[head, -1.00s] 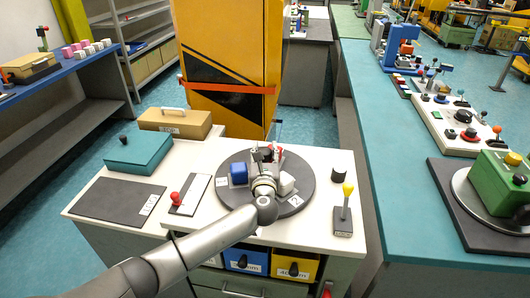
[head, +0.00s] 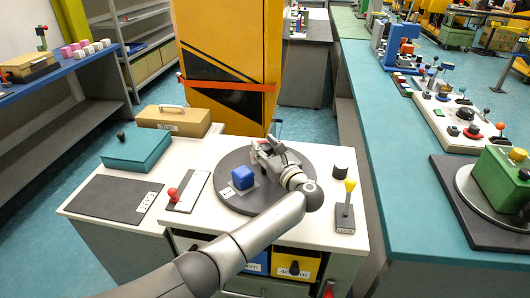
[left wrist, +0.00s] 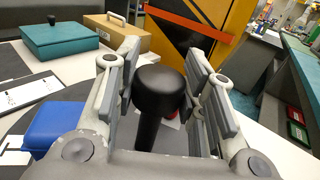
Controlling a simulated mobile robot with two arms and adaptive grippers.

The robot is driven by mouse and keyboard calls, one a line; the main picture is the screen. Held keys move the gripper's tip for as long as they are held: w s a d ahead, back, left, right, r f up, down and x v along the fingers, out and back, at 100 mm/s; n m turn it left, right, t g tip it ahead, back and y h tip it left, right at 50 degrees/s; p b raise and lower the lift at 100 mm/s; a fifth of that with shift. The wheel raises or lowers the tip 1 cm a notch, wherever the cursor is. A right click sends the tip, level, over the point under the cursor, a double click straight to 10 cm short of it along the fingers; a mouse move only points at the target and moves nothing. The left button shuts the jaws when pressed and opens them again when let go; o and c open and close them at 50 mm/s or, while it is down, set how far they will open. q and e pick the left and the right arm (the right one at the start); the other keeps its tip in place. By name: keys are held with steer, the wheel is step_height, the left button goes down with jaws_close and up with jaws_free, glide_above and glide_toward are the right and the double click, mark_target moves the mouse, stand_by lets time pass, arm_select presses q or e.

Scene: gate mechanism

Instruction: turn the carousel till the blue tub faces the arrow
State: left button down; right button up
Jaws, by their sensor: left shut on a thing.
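The carousel (head: 237,204) is a dark round disc on the white-topped bench. The blue tub (head: 243,177) stands on its left part, with a white label (head: 227,191) on the disc beside it. The tub also shows at the lower left in the left wrist view (left wrist: 52,127). My left gripper (head: 270,150) is over the disc's back middle. In the left wrist view it is shut on a black round-topped knob (left wrist: 160,90). A small red thing shows behind the knob. The arrow is not visible. My arm covers the disc's front right. My right gripper is not in view.
A red-knobbed lever plate (head: 186,191) is left of the disc. A yellow-topped post (head: 347,205) and a black cylinder (head: 340,172) stand right. A teal box (head: 137,152) and brown case (head: 175,121) are behind left. A tall yellow cabinet stands behind.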

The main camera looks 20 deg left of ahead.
arm_select(q)
steer(key=shift+f+n+g+y+b, duration=0.1)
steer(key=shift+n+g+y+b, duration=0.95)
steer(key=shift+g+b, duration=0.45)
steer(key=shift+n+g+y+b, duration=0.35)
steer(key=shift+n+g+b, duration=0.25)
steer(key=shift+b, duration=0.25)
steer(key=c, duration=0.9)
jaws_free()
steer(key=v, duration=1.2)
steer(key=shift+w+d, duration=0.1)
